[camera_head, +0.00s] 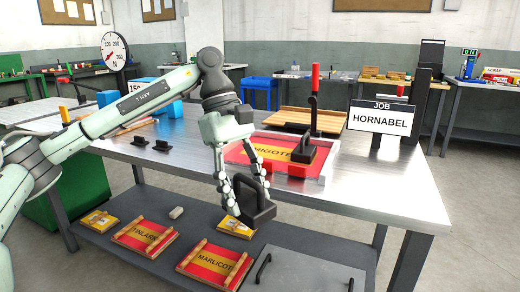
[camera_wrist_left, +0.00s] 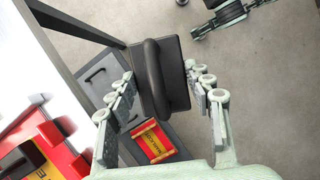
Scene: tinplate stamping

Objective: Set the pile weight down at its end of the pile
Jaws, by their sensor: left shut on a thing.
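The pile weight (camera_head: 260,208) is a dark block with a loop handle. My left gripper (camera_head: 242,195) is shut on it and holds it in front of the table's front edge, above the lower shelf. In the left wrist view the weight (camera_wrist_left: 172,75) hangs between the two fingers of the left gripper (camera_wrist_left: 165,98), its handle towards the camera. The red sheet lettered MIGOTE (camera_head: 262,153) lies in a pale frame on the table, with a black block with a handle (camera_head: 308,150) at its right end. My right gripper is not in view.
The steel table (camera_head: 385,190) is clear at its right front. Red panels, TIBLARK (camera_head: 145,236) and MARLICOT (camera_head: 213,264), lie on the lower shelf beside a grey plate with handles (camera_head: 302,272).

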